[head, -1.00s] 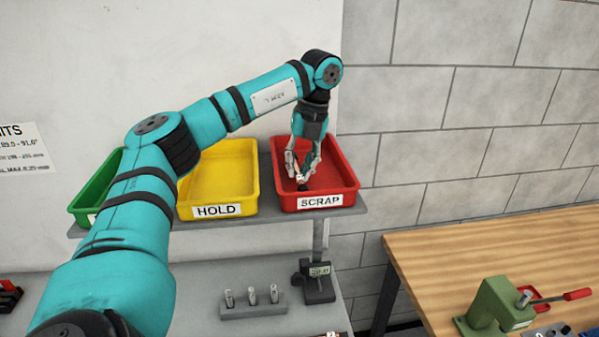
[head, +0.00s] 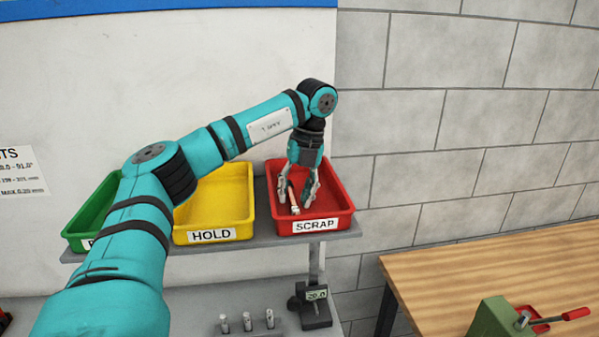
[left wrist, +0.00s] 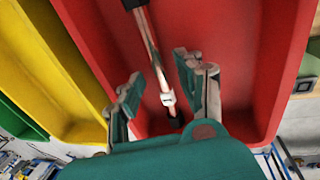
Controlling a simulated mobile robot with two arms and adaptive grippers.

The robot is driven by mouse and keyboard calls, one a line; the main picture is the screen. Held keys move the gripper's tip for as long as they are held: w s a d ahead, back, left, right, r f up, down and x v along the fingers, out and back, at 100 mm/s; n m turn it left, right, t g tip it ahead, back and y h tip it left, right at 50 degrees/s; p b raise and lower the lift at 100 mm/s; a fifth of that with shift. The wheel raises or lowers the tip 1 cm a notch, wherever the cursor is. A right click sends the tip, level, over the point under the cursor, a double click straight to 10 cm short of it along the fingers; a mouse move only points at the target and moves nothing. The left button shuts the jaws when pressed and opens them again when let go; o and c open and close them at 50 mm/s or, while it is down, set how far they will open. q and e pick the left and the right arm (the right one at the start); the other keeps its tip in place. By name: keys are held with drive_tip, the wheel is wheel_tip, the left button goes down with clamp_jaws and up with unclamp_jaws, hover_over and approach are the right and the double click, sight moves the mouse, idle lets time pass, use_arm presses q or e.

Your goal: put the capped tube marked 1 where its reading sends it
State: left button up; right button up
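The copper tube (head: 293,194) lies in the red bin labelled SCRAP (head: 343,222). In the left wrist view the tube (left wrist: 152,48) runs across the bin floor, with dark caps at both ends and a white tag near the lower end; the mark on it is too small to read. My left gripper (head: 295,190) reaches down into the red bin. Its fingers (left wrist: 158,70) are spread to either side of the tube, with gaps between them and it. My right gripper is not in view.
The yellow HOLD bin (head: 213,236) and a green bin (head: 92,222) stand left of the red one on the shelf. Below are a gauge with a small display (head: 316,294) and several upright metal pins (head: 247,321). A wooden bench (head: 470,262) with a green vise (head: 497,322) is at right.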

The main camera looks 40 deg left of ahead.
use_arm(q)
wheel_tip(320, 180, up, 11)
drive_tip(key=w+d, duration=0.1)
drive_tip(key=shift+w+d, duration=0.15)
drive_tip(key=shift+w, duration=0.25)
idle(0.4)
